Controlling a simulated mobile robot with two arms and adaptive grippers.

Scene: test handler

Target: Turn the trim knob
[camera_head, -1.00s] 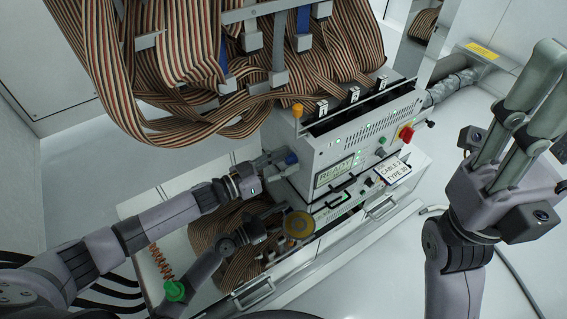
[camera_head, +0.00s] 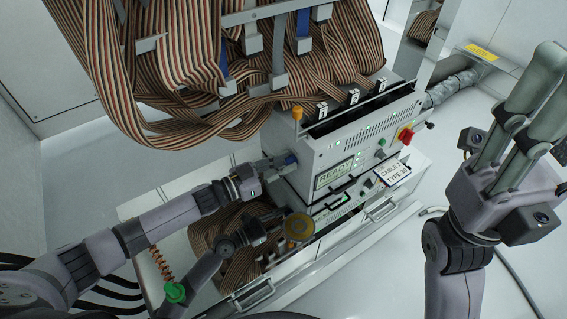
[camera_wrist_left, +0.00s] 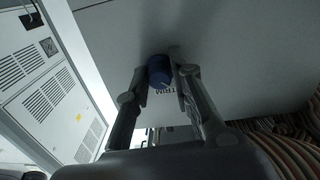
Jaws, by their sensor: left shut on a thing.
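The trim knob is a small blue cylinder on the left side wall of the white test handler (camera_head: 335,145). In the left wrist view the blue knob (camera_wrist_left: 159,70) sits between my left fingertips, with the word TRIM printed on the pale panel below it, partly hidden. My left gripper (camera_wrist_left: 164,75) is shut on the knob from both sides. In the head view the left gripper (camera_head: 281,163) is at the handler's side, and little of the knob shows. My right gripper (camera_head: 545,85) is raised at the right, fingers apart and empty, far from the knob.
Striped ribbon cables (camera_head: 180,75) hang above and behind the handler. A red knob (camera_head: 405,135) and a card reading CABLE (camera_head: 392,175) are on its front. An open drawer area with coiled ribbon cable (camera_head: 215,235) lies below my left arm.

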